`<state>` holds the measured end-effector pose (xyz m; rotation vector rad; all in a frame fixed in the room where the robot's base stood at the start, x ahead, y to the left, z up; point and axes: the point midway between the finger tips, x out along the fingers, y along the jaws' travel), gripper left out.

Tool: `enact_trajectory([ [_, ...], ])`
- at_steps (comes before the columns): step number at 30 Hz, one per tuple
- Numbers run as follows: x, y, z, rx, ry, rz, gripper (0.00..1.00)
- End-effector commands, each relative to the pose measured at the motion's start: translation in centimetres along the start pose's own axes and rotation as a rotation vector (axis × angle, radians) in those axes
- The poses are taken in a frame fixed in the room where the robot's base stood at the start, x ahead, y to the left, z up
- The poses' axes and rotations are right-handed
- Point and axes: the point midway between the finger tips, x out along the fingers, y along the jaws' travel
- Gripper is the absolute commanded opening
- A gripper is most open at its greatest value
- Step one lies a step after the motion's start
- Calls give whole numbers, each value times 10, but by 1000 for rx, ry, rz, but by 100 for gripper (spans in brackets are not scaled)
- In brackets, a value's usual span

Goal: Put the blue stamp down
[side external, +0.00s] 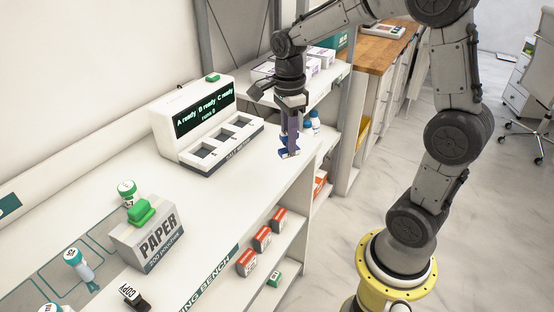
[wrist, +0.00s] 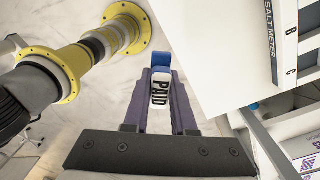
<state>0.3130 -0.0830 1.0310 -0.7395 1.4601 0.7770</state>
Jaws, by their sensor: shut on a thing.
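The blue stamp (side external: 286,154) is held between the purple fingers of my gripper (side external: 290,143), in the air near the bench's far right end. In the wrist view, the stamp (wrist: 162,62) shows its blue part and a white label reading PAID, between the fingertips (wrist: 160,88). The fingers are shut on it. In the wrist view, floor lies behind the stamp, with the white bench (wrist: 205,70) to its right. I cannot tell the exact height of the stamp.
A meter (side external: 205,130) with a lit screen and several square wells stands left of my gripper. A PAPER box (side external: 150,243) bears a green stamp (side external: 145,212). A black COPY stamp (side external: 132,297) and bottles (side external: 80,262) stand nearby. Bare bench (side external: 245,190) lies between.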

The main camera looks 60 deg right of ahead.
Motion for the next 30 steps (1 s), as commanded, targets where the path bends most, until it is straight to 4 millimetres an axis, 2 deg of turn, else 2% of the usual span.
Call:
enact_trajectory([
  [1,-2,3,-18,52,-3,-4,0],
  [3,-3,6,-34,100,-7,-9,0],
  [6,-6,8,-50,149,-11,-19,0],
  [9,-9,6,-58,176,-14,-28,0],
  [14,-1,-14,-58,186,-13,-25,0],
  [23,26,-81,-47,184,-13,-27,0],
  [30,63,-116,-41,183,-13,-26,0],
])
